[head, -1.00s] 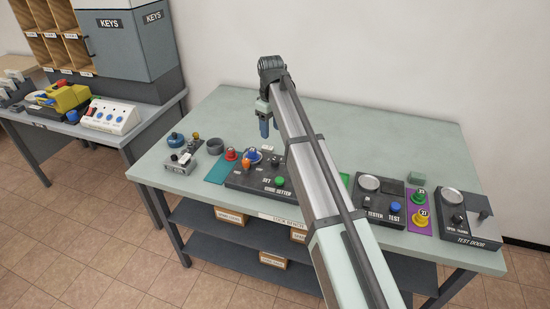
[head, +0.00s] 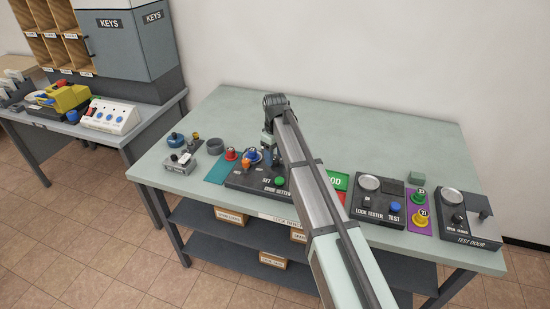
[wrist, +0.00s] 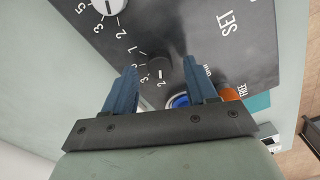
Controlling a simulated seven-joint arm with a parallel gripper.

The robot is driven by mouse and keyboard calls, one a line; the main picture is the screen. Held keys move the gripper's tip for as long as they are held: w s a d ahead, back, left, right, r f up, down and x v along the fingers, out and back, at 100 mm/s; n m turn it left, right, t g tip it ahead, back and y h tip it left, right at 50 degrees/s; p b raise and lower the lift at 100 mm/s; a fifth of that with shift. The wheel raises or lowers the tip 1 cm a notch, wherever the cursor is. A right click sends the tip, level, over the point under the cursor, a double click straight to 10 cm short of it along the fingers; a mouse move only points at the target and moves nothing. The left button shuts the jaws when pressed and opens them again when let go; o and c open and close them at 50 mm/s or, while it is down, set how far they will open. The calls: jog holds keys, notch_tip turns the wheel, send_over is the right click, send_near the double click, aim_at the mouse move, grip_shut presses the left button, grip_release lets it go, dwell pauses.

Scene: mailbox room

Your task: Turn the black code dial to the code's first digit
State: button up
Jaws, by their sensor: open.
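The code setter panel (head: 237,180) lies on the bench, partly hidden by my arm in the head view. In the wrist view, the dark panel (wrist: 205,25) fills the upper part. The black dial (wrist: 160,66) shows between my fingertips in the picture, with white digits beside it; its setting is too small to read surely. A white dial (wrist: 102,4) with digits is at the top left. My gripper (wrist: 161,64) is open, its blue fingers either side of the dial in view; I cannot tell whether they touch it. In the head view my gripper (head: 268,141) is low over the panel.
An orange knob (wrist: 231,94) and a blue knob (wrist: 180,101) sit close to my right finger. A green button (head: 280,181) is on the panel's front. The lock tester (head: 370,208) stands to the right. The back of the bench (head: 380,140) is clear.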

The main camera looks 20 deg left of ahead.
jog(key=shift+f, duration=0.75)
jog(key=c, duration=1.1)
